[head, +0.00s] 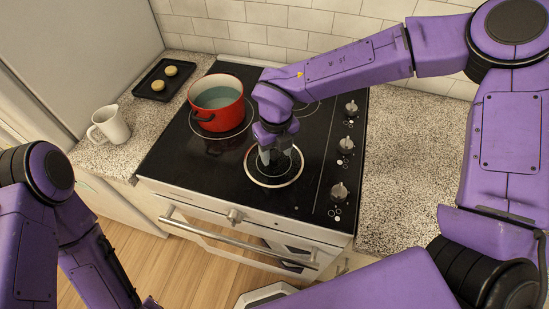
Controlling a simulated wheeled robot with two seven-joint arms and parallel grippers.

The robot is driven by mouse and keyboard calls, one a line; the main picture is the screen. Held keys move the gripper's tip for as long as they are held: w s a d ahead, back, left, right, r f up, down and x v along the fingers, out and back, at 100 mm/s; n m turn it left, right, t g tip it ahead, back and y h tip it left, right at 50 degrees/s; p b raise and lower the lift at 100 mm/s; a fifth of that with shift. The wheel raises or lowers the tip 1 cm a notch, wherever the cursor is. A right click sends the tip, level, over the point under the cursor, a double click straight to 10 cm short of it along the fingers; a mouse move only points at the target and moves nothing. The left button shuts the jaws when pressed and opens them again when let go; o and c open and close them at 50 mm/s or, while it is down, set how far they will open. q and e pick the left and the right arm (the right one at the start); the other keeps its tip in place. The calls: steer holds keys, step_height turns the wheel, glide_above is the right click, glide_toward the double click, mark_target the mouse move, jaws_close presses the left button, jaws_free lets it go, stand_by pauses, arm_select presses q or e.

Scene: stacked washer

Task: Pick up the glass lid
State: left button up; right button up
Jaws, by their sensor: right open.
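The glass lid (288,174) lies flat on the black cooktop, at the front burner, and shows as a clear disc with a pale rim. My right gripper (275,158) points down over the middle of the lid with its fingers open. The fingers hide the lid's centre, so I cannot tell whether they touch it. My left arm shows at the lower left, but its gripper is not clearly in view.
A red pot (217,112) of water stands uncovered behind and left of the lid. A black tray (164,79) with two round pieces and a white pitcher (110,125) sit on the left counter. Stove knobs (346,145) line the right. The right counter (400,190) is clear.

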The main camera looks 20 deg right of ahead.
mark_target(274, 154)
steer(key=f, duration=0.1)
steer(key=w+f, duration=0.2)
steer(key=shift+w+f, duration=0.25)
steer(key=shift+f, duration=0.1)
steer(key=shift+s+r, duration=0.1)
steer(key=shift+s, duration=0.1)
steer(key=shift+s+r, duration=0.1)
steer(key=shift+s, duration=0.15)
steer(key=shift+c, duration=1)
steer(key=shift+s, duration=0.1)
steer(key=c, duration=0.5)
jaws_close()
arm_select(q)
steer(key=shift+w+r, duration=0.15)
steer(key=shift+w, duration=0.45)
